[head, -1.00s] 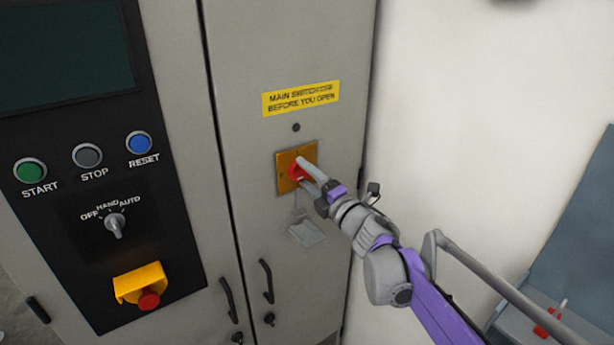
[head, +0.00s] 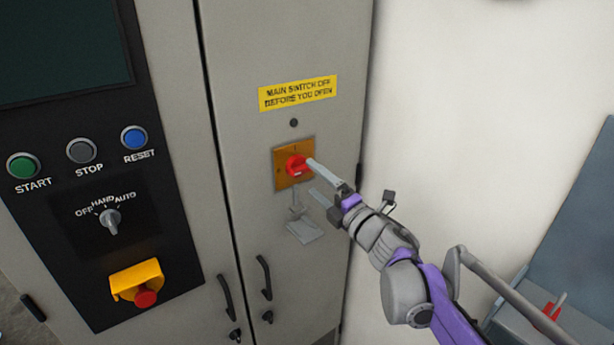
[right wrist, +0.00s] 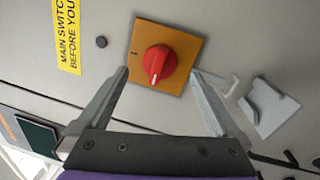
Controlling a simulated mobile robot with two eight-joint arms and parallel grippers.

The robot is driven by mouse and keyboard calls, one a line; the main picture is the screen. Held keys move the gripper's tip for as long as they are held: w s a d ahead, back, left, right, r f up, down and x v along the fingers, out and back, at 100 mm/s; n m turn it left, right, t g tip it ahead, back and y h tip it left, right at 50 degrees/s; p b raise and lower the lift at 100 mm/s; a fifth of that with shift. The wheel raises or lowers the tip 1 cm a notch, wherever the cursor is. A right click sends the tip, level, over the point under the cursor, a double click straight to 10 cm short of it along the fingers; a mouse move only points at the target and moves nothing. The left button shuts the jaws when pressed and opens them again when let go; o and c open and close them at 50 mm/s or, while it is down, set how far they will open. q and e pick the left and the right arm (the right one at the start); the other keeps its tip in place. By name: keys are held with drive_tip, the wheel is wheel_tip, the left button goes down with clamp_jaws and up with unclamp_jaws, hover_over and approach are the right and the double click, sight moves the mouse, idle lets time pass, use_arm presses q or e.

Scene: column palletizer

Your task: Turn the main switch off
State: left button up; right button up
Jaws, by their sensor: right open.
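The main switch is a red knob (head: 297,166) on an orange plate (head: 282,182), on the grey cabinet door under a yellow warning label (head: 298,93). In the head view the knob lies sideways; a mark shows at the plate's top and a faint one at its left. In the right wrist view the knob (right wrist: 158,62) has a white line pointing down the picture, to the plate's left as the label reads. My right gripper (head: 312,177) is open and empty, just off the knob, its fingers apart to either side in the wrist view. My left gripper is not in view.
A grey hasp-like plate (head: 304,232) hangs below the switch. Left is a black panel with buttons, a selector (head: 110,222) and a red stop button (head: 146,298) in a yellow guard. Door handles (head: 265,277) sit lower down. A blue-grey panel stands at right.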

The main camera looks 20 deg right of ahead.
drive_tip(key=v, duration=0.6)
idle(0.3)
drive_tip(key=s+d+f+m+g+h, duration=0.2)
drive_tip(key=s+f+m+h, duration=0.3)
drive_tip(key=m, duration=0.4)
drive_tip(key=s+d+f+m+g+h, duration=0.25)
drive_tip(key=s+f+m+h, duration=0.2)
drive_tip(key=f+m, duration=0.4)
drive_tip(key=s+a+f+m+g+y, duration=0.1)
drive_tip(key=s+a+f+m+g, duration=0.2)
drive_tip(key=s+f, duration=0.5)
drive_tip(key=s+a+f+m+g+y, duration=0.2)
drive_tip(key=s+a+f+g, duration=0.3)
drive_tip(key=s+f, duration=0.3)
drive_tip(key=shift+a+m, duration=0.2)
drive_tip(key=shift+m, duration=0.65)
